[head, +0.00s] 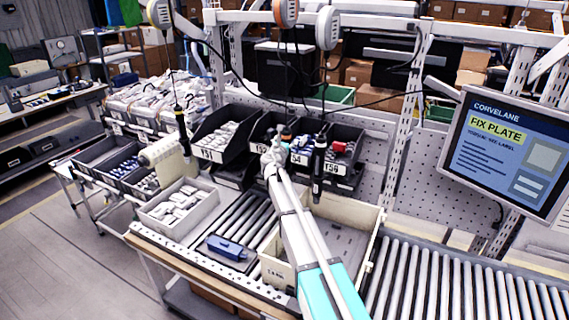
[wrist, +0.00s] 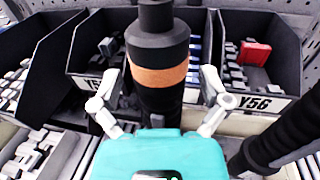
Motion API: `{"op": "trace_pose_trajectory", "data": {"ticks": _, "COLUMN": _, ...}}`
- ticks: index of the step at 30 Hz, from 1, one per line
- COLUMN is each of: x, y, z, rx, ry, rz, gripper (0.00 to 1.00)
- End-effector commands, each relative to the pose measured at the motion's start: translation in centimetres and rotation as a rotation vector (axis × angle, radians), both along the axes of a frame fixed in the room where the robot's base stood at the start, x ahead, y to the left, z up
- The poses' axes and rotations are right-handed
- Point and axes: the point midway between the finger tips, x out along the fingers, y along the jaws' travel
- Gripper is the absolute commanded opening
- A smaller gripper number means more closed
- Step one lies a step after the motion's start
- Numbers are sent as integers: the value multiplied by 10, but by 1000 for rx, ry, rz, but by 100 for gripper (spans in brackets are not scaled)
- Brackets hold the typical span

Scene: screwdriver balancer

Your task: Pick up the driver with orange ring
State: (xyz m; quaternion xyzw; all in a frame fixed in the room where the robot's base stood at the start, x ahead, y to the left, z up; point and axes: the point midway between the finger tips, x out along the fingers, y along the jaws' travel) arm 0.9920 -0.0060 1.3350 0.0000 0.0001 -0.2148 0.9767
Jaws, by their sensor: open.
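The driver with the orange ring (wrist: 158,75) is a thick black upright tool. It stands in the middle of the wrist view, with its ring at about the height of my fingertips. My gripper (wrist: 158,92) is open, with one finger on each side of the driver and a gap showing at both sides. The driver's lower end is hidden behind my gripper's teal body. In the head view my gripper (head: 274,152) is in front of the bins, and the driver's top (head: 287,134) shows only as a small dark and orange spot behind it.
Another hanging black driver (head: 318,168) is close on the right; it also shows in the wrist view (wrist: 290,130). A third driver (head: 181,122) hangs to the left. Dark parts bins (head: 222,130) stand behind. A beige tote (head: 352,208) and a blue device (head: 226,248) are below.

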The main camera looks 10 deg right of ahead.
Motion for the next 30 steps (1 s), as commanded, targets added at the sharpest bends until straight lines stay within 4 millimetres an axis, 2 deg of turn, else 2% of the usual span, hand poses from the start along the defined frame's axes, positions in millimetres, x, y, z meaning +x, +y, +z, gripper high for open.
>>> {"op": "trace_pose_trajectory", "data": {"ticks": 3, "x": 0, "y": 0, "z": 0, "rx": 0, "ry": 0, "rz": 0, "gripper": 96}}
{"op": "trace_pose_trajectory", "data": {"ticks": 4, "x": 0, "y": 0, "z": 0, "rx": 0, "ry": 0, "rz": 0, "gripper": 92}}
{"op": "trace_pose_trajectory", "data": {"ticks": 19, "x": 0, "y": 0, "z": 0, "rx": 0, "ry": 0, "rz": 0, "gripper": 0}}
{"op": "trace_pose_trajectory", "data": {"ticks": 30, "x": 0, "y": 0, "z": 1, "rx": 0, "ry": 0, "rz": 0, "gripper": 0}}
